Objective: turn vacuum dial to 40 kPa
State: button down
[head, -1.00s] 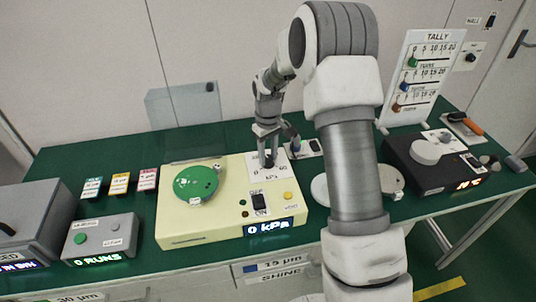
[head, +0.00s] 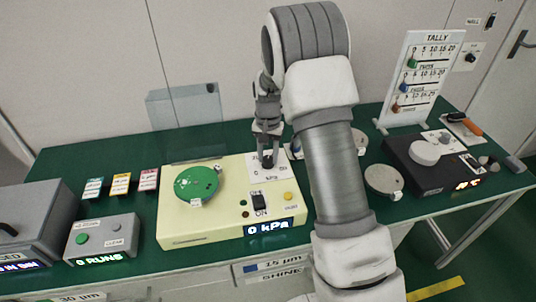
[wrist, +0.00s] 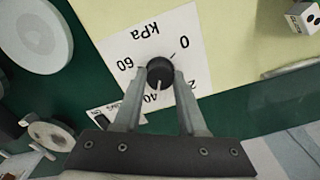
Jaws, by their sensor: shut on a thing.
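The black vacuum dial (wrist: 160,71) sits on a white scale card (wrist: 190,75) marked 0, 20, 40, 60 and kPa. My gripper (wrist: 160,76) has one finger on each side of the dial and is shut on it. A pale pointer line on the dial aims toward the 40 mark, which is partly covered near the fingers. In the head view my gripper (head: 267,163) reaches down onto the card on the cream vacuum unit (head: 215,228). The unit's display (head: 268,228) reads 0 kPa.
The unit also carries a green round plate (head: 196,183), an OFF/ON switch (head: 259,202) and a yellow button (head: 288,196). A grey RUNS box (head: 100,240) stands left. A black unit (head: 432,165) and a tally board (head: 418,75) stand right.

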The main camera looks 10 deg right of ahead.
aim_at(268, 158)
jog(key=shift+m, duration=0.9)
jog(key=shift+c, duration=2.3)
grip_release()
jog(key=shift+r, duration=0.15)
notch_tip(268, 158, up, 17)
jog(key=p, duration=0.2)
jog(key=shift+r, duration=0.15)
